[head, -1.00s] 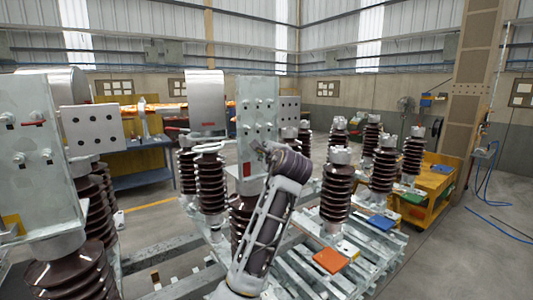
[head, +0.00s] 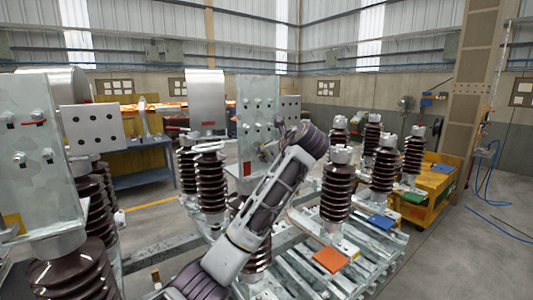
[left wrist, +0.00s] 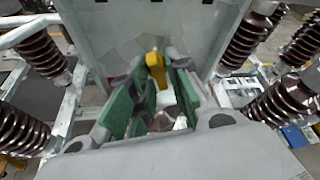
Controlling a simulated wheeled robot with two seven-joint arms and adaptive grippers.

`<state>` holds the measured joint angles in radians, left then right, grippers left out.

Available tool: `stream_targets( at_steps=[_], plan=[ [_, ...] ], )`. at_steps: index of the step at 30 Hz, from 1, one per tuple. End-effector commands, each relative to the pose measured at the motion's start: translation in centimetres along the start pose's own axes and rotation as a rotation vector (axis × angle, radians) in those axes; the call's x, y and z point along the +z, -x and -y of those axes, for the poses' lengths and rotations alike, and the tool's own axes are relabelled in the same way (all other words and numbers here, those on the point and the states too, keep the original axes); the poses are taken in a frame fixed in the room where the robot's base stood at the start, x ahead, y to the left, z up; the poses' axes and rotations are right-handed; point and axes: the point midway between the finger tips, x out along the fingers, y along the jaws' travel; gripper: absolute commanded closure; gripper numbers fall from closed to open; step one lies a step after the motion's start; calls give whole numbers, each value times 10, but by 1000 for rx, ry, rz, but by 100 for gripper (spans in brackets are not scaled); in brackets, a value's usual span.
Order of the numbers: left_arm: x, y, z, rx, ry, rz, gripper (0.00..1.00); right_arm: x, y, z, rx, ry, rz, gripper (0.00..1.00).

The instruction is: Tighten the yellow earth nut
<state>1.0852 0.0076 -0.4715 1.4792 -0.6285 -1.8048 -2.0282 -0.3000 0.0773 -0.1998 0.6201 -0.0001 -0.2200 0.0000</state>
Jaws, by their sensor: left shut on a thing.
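In the left wrist view, the yellow earth nut (left wrist: 155,68) shows as a yellow piece in front of a grey metal plate (left wrist: 120,35). My left gripper (left wrist: 158,88), with green finger pads, is shut on it; the fingertips lie close to the plate and partly cover the nut. In the head view my left gripper (head: 284,131) is small and partly hidden by my wrist, in front of the middle upright plate (head: 257,95) with bolts. The nut is hidden there. My right gripper is not in view.
Brown ribbed insulators (head: 337,190) stand around the plate on both sides. Another bolted plate (head: 38,140) stands close at the left. An orange pad (head: 331,260) and a blue pad (head: 380,222) lie on the slatted pallet. Open floor lies at the right.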

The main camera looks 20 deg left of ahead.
Motion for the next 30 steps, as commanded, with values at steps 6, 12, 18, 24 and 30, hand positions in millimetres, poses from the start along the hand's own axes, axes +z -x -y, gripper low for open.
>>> stream_targets(
  at_steps=[6,12,18,24,30],
  plan=[
    [1,0,0,48,-114,1,100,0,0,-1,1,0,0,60],
    [0,0,-1,69,-164,2,100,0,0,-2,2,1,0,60],
    [0,0,-1,73,-175,1,100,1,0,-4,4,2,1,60],
    [0,0,-1,73,-174,0,100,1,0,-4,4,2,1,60],
    [0,0,-1,73,-174,0,70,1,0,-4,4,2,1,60]
  ],
)
